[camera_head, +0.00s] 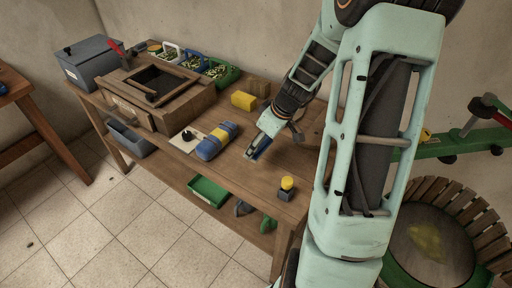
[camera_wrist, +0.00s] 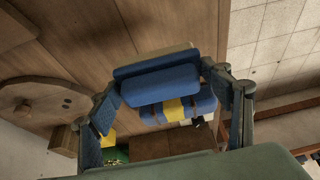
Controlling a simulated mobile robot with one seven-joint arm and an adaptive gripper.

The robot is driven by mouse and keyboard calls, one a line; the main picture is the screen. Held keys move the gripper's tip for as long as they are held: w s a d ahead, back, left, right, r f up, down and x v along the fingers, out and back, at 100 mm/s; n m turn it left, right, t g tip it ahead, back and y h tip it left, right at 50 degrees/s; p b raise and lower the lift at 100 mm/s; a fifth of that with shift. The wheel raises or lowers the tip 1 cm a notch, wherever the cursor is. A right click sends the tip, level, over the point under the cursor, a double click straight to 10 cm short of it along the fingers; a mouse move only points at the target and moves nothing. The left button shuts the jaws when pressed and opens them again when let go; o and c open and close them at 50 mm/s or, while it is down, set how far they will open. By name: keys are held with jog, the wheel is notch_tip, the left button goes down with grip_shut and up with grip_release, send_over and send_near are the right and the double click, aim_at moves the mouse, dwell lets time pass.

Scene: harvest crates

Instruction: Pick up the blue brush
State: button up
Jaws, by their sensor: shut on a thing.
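The blue brush (camera_wrist: 158,84) is between the two fingers of my gripper (camera_wrist: 160,78) in the wrist view. It has a long blue body with a pale strip along its far edge. The fingers press on its two ends, so my gripper is shut on it. In the head view, my gripper (camera_head: 257,149) is low over the right half of the wooden workbench (camera_head: 225,175), and a small blue part of the brush (camera_head: 265,143) shows there. I cannot tell whether the brush still touches the bench top.
A blue and yellow roll (camera_head: 216,141) lies left of my gripper. A yellow block (camera_head: 243,101) lies behind, and a yellow-topped jar (camera_head: 287,188) stands near the front right corner. A wooden box (camera_head: 158,95) and small crates (camera_head: 222,75) fill the bench's far left.

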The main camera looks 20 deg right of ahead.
jog(key=s+r+b, duration=0.1)
jog(key=s+r, duration=0.5)
jog(key=s, duration=0.5)
jog(key=shift+d+r, duration=0.25)
jog(key=shift+d, duration=0.1)
